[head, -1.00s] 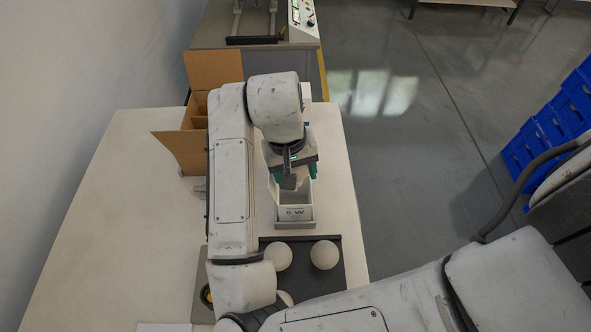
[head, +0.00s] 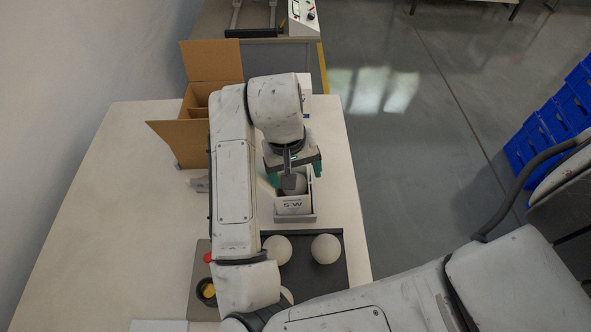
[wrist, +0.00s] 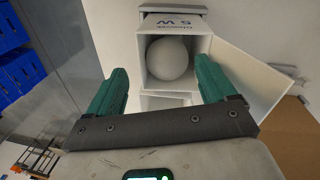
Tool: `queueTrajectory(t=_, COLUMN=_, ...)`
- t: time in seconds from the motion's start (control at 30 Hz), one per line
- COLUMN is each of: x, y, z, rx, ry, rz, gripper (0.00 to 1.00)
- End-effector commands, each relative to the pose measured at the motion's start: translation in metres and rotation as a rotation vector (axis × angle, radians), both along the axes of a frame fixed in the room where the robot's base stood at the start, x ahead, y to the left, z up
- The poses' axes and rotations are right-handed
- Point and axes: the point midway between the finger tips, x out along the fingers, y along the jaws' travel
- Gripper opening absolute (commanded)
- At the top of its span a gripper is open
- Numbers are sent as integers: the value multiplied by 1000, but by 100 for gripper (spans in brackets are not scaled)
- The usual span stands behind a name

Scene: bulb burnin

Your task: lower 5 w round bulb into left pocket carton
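The round white bulb (wrist: 170,58) sits inside an open white carton marked 5 W (wrist: 193,28), between its walls. In the head view the bulb (head: 298,184) shows partly behind my gripper, above the carton's labelled front (head: 292,205). My gripper (wrist: 156,78) has its two green fingers spread apart, one on each side of the carton mouth in the wrist view. The bulb lies beyond the fingertips, with no finger visibly touching it. In the head view my gripper (head: 296,175) is over the carton. The bulb's base is hidden.
The carton stands in a grey tray (head: 310,218). A dark mat (head: 330,275) with more round bulbs (head: 326,249) lies nearer me. A brown cardboard box (head: 188,140) with dividers stands at left. The table's left side is clear. Blue bins (head: 548,130) are at far right.

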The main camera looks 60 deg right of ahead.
Motion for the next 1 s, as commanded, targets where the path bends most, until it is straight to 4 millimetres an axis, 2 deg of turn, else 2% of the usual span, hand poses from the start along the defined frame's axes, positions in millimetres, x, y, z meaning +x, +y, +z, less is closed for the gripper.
queueTrajectory(t=0.3, x=0, y=0, z=1, rx=1, ry=-1, rz=0, gripper=92)
queueTrajectory(t=0.43, x=1, y=1, z=10, rx=1, ry=-2, rz=-2, gripper=92)
queueTrajectory(t=0.8, x=8, y=8, z=77, rx=3, ry=-5, rz=-3, gripper=92)
queueTrajectory(t=1.0, x=11, y=10, z=101, rx=1, ry=-3, rz=0, gripper=92)
